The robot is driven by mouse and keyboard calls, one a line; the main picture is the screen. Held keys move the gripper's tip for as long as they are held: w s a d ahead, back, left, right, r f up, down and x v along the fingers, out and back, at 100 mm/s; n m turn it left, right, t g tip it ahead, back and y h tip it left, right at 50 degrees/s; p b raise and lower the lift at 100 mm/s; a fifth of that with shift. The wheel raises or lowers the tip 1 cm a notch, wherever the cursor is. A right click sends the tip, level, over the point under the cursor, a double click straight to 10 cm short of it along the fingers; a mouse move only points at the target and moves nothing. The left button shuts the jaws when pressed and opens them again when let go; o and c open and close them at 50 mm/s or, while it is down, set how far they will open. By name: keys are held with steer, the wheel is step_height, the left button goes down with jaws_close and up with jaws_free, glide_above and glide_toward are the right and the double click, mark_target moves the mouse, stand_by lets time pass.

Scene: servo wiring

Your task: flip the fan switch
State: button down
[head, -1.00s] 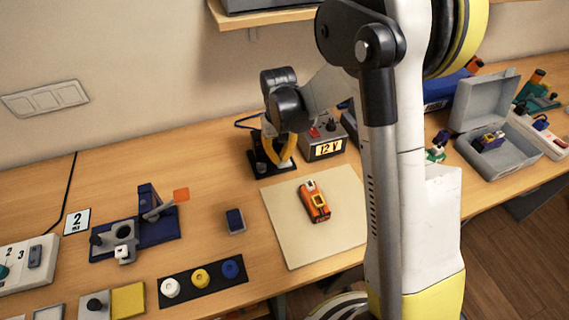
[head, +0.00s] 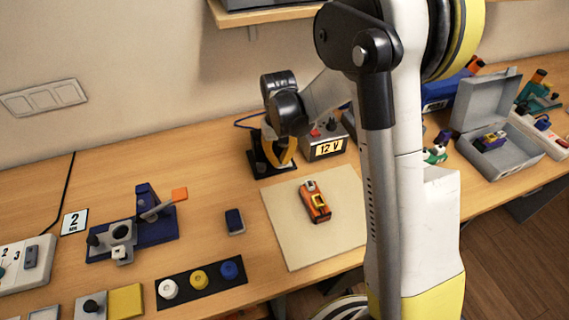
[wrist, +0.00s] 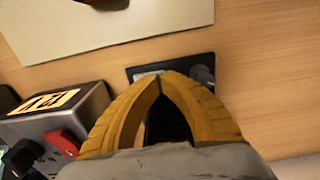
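My gripper (wrist: 163,82) has its yellow fingers brought together at the tips, with nothing seen between them. It is over a small black base plate (wrist: 200,73), which carries a dark upright knob or lever (wrist: 204,76) just right of the fingertips. The fingers hide much of this plate, and I cannot tell if they touch it. In the head view the plate (head: 259,168) lies left of the grey 12 V box (head: 324,142), partly behind my gripper (head: 284,163). No label marks any part as the fan switch.
The 12 V box (wrist: 62,122) with its red rocker (wrist: 62,143) stands close to the fingers. A pale mat (head: 285,245) with an orange device (head: 314,202) lies in front. A blue fixture (head: 150,225) stands left. Bare table lies between the fixture and plate.

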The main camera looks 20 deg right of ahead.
steer(key=shift+f, duration=0.2)
steer(key=shift+r+p, duration=2.1)
steer(key=shift+r, duration=1.45)
steer(key=shift+s+r, duration=0.15)
steer(key=shift+r, duration=0.25)
steer(key=s+r+t+b, duration=0.2)
steer(key=s+r+t, duration=0.1)
steer(key=s+r, duration=0.65)
steer(key=s+r+t+b, duration=0.1)
steer(key=s+t, duration=0.3)
steer(key=s, duration=0.6)
steer(key=shift+s+r+b, duration=0.15)
steer(key=shift+r+b, duration=0.1)
steer(key=shift+b, duration=0.25)
